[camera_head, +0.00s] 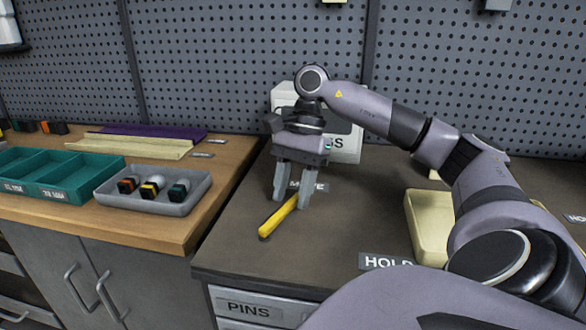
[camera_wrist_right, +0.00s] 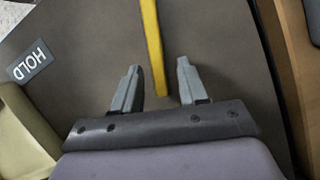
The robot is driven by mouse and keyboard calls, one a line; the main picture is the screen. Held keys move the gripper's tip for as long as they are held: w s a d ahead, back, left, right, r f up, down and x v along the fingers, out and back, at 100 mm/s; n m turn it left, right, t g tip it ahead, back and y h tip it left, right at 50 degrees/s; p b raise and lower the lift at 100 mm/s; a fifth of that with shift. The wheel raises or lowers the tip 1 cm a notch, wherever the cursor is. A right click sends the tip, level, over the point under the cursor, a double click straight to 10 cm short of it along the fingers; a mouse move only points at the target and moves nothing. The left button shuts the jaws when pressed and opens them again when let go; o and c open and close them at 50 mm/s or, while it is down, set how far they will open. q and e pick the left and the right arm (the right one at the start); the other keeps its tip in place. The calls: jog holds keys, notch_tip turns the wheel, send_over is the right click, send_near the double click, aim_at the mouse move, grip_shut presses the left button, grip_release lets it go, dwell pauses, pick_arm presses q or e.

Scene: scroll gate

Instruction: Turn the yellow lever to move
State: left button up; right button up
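The yellow lever (camera_head: 277,217) lies just above the dark worktop, slanting from lower left to upper right in the head view. Its far end is hidden behind a finger of my right gripper (camera_head: 291,192). The gripper points down over the lever. In the right wrist view the lever (camera_wrist_right: 152,45) runs between the two fingers of the gripper (camera_wrist_right: 155,80), which is open with a gap on both sides. A "MOVE" label, partly covered by the fingers, sits behind. My left gripper is not in view.
A pale box labelled with letters ending in "S" (camera_head: 346,143) stands behind my gripper. A "HOLD" label (camera_head: 387,262) and a cream tray (camera_head: 424,232) are to the right. A grey tray (camera_head: 200,193) with several small blocks and a green tray (camera_head: 92,180) stand on the wooden bench at left.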

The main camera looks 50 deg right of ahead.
jog(key=p+v, duration=0.1)
jog(key=v, duration=0.4)
jog(key=shift+r+p, duration=0.4)
jog(key=shift+d+r+p, duration=0.35)
jog(key=shift+r, duration=0.25)
